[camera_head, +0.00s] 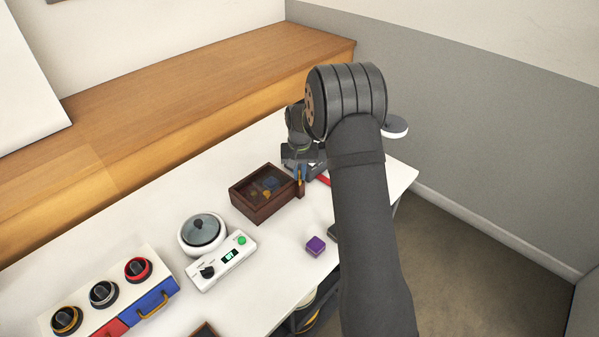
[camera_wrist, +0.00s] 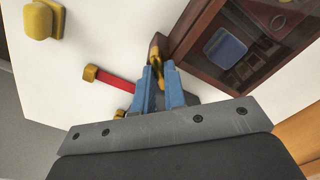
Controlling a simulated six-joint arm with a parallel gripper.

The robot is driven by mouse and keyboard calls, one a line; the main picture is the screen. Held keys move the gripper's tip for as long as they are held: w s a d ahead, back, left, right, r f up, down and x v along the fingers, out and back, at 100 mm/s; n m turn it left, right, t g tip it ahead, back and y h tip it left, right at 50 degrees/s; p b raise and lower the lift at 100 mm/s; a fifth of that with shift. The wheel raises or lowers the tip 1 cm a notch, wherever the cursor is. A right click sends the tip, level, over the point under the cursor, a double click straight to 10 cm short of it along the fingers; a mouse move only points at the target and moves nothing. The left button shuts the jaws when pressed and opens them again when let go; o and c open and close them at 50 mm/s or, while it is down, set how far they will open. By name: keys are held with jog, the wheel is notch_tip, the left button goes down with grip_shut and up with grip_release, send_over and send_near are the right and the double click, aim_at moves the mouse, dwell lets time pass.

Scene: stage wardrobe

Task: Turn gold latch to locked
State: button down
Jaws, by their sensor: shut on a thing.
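The gold latch (camera_wrist: 157,70) is on a brown wooden block at the side of the dark wooden box (camera_wrist: 189,34) with a see-through lid. It also shows as a small gold piece in the head view (camera_head: 300,176). My gripper (camera_wrist: 159,80) has its blue fingers shut on the latch from both sides. The fingers cover part of the latch, so its exact angle and any locked mark cannot be made out. In the head view the box (camera_head: 257,211) stands on the white table, left of my gripper.
A red bar with gold ends (camera_wrist: 112,79) and a yellow knob-like thing (camera_wrist: 42,20) lie near my gripper. A purple cube (camera_head: 316,246), a white pot-like device (camera_head: 203,233) and a panel with several dials (camera_head: 112,295) are on the table. My arm hides the table's right part.

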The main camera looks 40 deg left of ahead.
aim_at(300, 175)
jog(key=m, duration=0.4)
jog(key=shift+m, duration=0.3)
jog(key=m, duration=0.4)
jog(key=shift+m, duration=0.3)
jog(key=c, duration=1.5)
grip_release()
notch_tip(300, 175, up, 17)
jog(key=shift+r, duration=0.2)
